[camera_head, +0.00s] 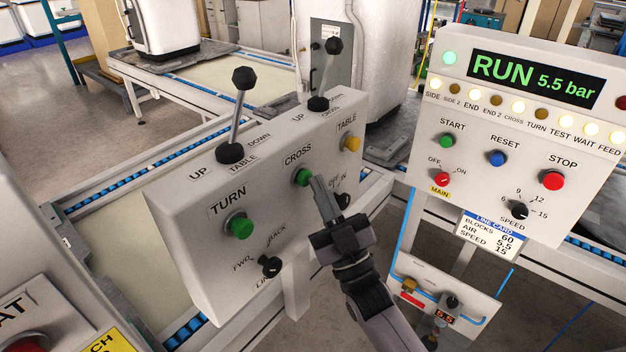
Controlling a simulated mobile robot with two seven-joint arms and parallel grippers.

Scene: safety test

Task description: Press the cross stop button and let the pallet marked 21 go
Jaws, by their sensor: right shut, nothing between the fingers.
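The tilted grey control box (190,205) carries a green button (301,177) under the word CROSS. My right gripper (319,183) is shut and empty, pointing up at the box face. Its fingertips are at the right edge of the CROSS button in the picture; I cannot tell whether they touch it. The gripper covers part of the box face below the button, near a small black selector (342,200) marked OFF and IN. No pallet marked 21 can be made out. My left gripper is not in view.
The box also has a green TURN button (239,225), a yellow TABLE button (352,144) and two upright black levers (236,115) (327,75). At right, a panel (440,115) reads RUN 5.5 bar, with a red STOP button (552,180). Blue-roller conveyors (110,184) run behind.

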